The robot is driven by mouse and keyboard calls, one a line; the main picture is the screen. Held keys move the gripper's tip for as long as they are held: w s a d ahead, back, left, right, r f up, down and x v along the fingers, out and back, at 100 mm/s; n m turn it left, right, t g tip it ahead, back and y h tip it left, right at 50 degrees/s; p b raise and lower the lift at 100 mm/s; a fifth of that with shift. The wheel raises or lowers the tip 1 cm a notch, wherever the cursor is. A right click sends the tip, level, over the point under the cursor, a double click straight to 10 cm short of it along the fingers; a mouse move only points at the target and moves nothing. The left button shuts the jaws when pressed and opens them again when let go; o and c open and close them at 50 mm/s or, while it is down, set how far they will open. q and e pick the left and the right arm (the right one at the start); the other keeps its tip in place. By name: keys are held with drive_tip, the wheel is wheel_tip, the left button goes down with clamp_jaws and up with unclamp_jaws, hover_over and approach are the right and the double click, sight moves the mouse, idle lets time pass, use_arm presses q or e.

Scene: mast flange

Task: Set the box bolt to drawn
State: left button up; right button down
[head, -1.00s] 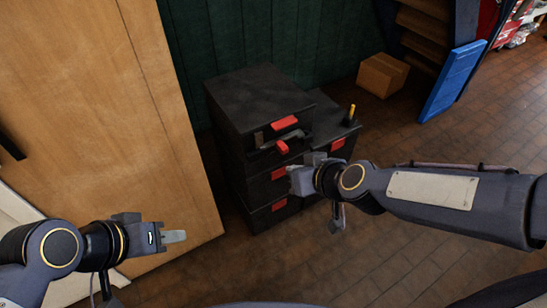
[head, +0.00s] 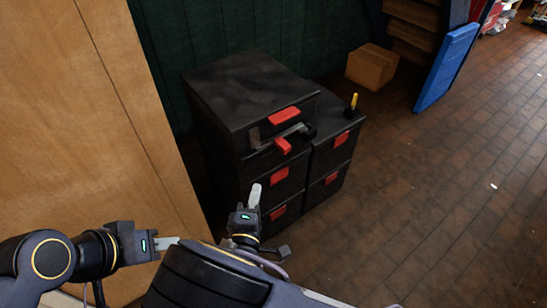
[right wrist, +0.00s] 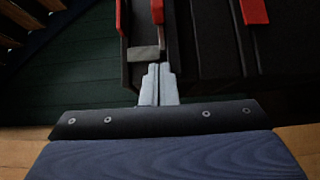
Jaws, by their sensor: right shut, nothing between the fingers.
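What looks like the box bolt is a grey bar with a red handle (head: 283,145) on the front of the upper black box (head: 250,90). In the right wrist view, the bar (right wrist: 157,9) runs beside a grey block (right wrist: 143,53). My right gripper (head: 254,196) is shut and empty, in front of and below the bolt, apart from the handle in the head view. Its fingertips (right wrist: 158,72) point towards the grey block in the right wrist view; whether they touch it is unclear. My left gripper (head: 166,243) looks shut and empty, near the wooden panel.
A shorter black drawer stack (head: 335,150) with red tabs stands right of the box, with a yellow-handled tool (head: 353,102) on top. A wooden panel (head: 110,110) is at left. A cardboard box (head: 371,67) and blue panel (head: 446,68) stand behind.

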idle(0.3)
drive_tip(key=b, duration=0.2)
approach(278, 146)
drive_tip(key=w+a, duration=0.2)
drive_tip(key=w, duration=0.1)
drive_tip(key=w+d, duration=0.2)
drive_tip(key=w, duration=0.1)
drive_tip(key=shift+d+f+b, duration=0.1)
drive_tip(key=shift+d+b, duration=0.25)
drive_tip(key=shift+d, duration=0.05)
